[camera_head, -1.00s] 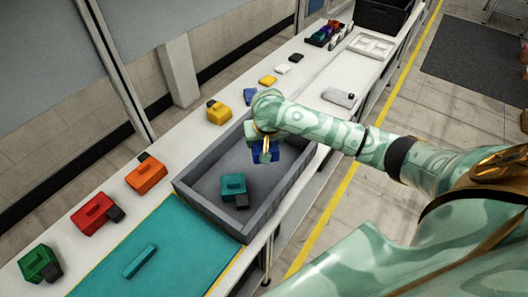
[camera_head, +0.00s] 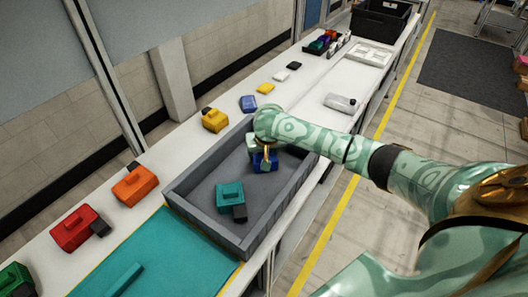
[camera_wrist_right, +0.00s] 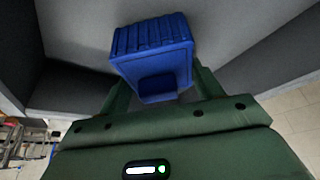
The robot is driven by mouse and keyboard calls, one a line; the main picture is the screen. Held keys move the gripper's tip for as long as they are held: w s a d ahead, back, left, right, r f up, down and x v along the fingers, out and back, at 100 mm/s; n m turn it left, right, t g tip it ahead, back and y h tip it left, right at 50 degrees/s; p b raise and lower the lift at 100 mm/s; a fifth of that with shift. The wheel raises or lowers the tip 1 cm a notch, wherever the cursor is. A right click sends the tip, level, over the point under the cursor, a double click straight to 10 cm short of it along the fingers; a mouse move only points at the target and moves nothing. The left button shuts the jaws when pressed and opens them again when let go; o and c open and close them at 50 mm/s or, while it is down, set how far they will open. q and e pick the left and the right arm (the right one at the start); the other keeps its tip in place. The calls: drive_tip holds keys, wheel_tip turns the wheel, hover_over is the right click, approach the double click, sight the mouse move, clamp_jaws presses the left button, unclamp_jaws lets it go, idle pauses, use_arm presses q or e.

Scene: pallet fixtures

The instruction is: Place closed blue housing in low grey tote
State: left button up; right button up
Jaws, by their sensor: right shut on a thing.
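The blue housing (camera_head: 264,162) is inside the low grey tote (camera_head: 188,208), near its far end. My right gripper (camera_head: 265,152) is shut on it from above. In the right wrist view the blue housing (camera_wrist_right: 153,50) sits between the fingers of my right gripper (camera_wrist_right: 158,95), with the tote's grey floor and walls around it. I cannot tell whether the housing touches the tote floor. A teal housing (camera_head: 229,194) with a dark part lies in the near half of the tote. My left gripper is not in view.
Red (camera_head: 72,229), orange (camera_head: 134,186) and yellow (camera_head: 214,120) housings stand along the bench left of the tote. A teal mat (camera_head: 150,255) lies in front, with a teal bar on it. The tote's middle floor is clear.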

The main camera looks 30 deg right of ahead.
drive_tip(key=shift+f, duration=0.1)
drive_tip(key=o, duration=1.1)
drive_tip(key=p+v, duration=0.6)
drive_tip(key=v, duration=0.6)
